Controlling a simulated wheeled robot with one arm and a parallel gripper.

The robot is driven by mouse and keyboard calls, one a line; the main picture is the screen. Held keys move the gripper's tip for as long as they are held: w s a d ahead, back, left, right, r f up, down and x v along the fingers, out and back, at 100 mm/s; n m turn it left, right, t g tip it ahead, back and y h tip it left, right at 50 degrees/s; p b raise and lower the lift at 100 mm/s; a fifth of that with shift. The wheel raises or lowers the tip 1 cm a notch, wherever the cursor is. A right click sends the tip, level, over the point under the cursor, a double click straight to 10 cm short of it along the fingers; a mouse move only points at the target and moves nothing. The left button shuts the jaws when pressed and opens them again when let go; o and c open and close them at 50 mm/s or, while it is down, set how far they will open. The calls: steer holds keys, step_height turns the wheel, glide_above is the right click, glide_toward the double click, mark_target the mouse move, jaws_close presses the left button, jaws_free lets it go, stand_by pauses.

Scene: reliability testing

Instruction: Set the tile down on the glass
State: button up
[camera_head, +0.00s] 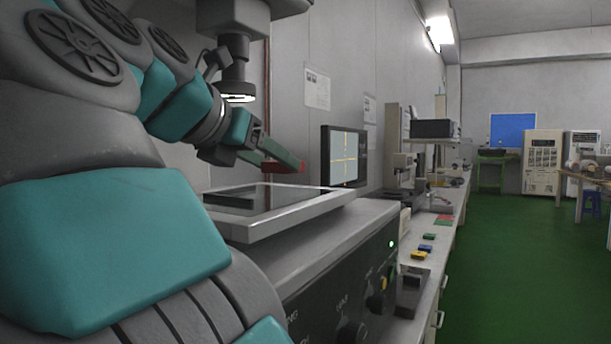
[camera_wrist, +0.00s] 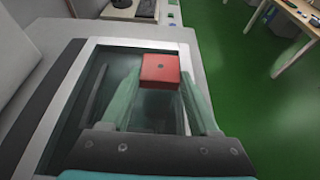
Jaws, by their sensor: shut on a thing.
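My gripper (camera_wrist: 160,88) is shut on a red tile (camera_wrist: 160,70), which shows at the fingertips in the wrist view. The tile has a small dark dot on its face. In the head view my gripper (camera_head: 283,163) reaches in from the left, and the red tile (camera_head: 285,167) shows at its tips. The glass (camera_head: 245,199) is a dark pane in a pale frame on top of a machine. The tile is above the far part of the glass, apart from it in the head view. In the wrist view the glass (camera_wrist: 115,82) lies below the fingers.
A monitor (camera_head: 344,157) stands behind the glass. A lens column (camera_head: 236,75) with a lit ring hangs above it. Coloured blocks (camera_head: 427,237) lie on the long bench to the right. The green floor (camera_head: 520,260) is open.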

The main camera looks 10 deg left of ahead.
mark_target(263, 200)
steer(key=shift+s+a+r+p, duration=0.15)
steer(key=shift+a+p, duration=0.15)
steer(key=shift+a, duration=0.35)
steer(key=f+b, duration=0.2)
steer(key=f, duration=0.1)
steer(key=shift+d, duration=0.2)
steer(key=shift+f+b, duration=0.4)
steer(key=shift+f, duration=0.05)
steer(key=shift+f, duration=0.2)
steer(key=o, duration=1.4)
steer(key=shift+c, duration=0.2)
steer(key=shift+r, duration=0.1)
steer(key=shift+r, duration=0.2)
steer(key=p+v, duration=0.1)
steer(key=v, duration=0.6)
steer(key=shift+s, duration=0.2)
